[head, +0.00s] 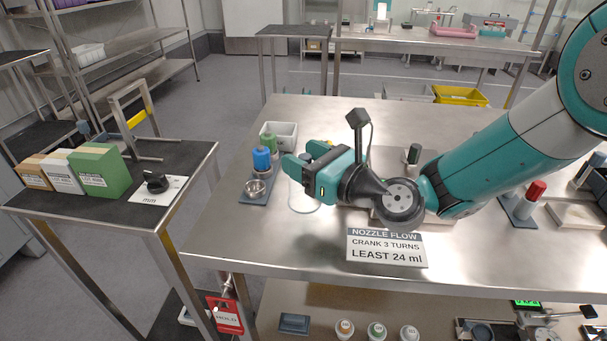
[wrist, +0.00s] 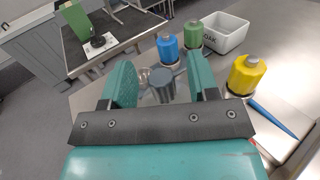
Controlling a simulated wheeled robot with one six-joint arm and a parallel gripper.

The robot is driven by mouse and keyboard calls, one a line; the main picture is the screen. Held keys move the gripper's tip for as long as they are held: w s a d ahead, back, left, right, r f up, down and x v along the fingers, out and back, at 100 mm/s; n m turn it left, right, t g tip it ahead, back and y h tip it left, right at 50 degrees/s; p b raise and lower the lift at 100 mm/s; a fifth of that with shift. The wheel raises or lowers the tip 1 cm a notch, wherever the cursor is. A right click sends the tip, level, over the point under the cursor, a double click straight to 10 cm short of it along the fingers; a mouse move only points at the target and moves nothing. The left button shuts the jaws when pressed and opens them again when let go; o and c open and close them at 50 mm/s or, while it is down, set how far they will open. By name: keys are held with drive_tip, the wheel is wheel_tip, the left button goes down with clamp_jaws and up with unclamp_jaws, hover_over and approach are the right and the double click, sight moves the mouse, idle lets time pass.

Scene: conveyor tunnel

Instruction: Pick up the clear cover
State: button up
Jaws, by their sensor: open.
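My gripper (head: 293,172) is open above the left part of the steel table (head: 230,228). In the wrist view its jaws (wrist: 163,88) are apart, with a grey, see-through-looking cylinder (wrist: 161,93) showing between and beyond them. This seems to be the clear cover. In the head view a clear round shape with a pale rim (head: 304,207) stands below the gripper, partly hidden by it. I cannot tell how far the jaws are above it, or whether anything is inside it. Nothing is seen held.
A white bin (head: 283,134) is behind. A yellow bottle (wrist: 245,76) stands right in the wrist view. A sign (head: 387,246) is at the front edge.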

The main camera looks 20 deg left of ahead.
drive_tip(key=shift+w+a, duration=0.1)
drive_tip(key=shift+c, duration=0.2)
clamp_jaws()
wheel_tip(320, 180, up, 20)
drive_tip(key=p, duration=0.3)
idle(0.6)
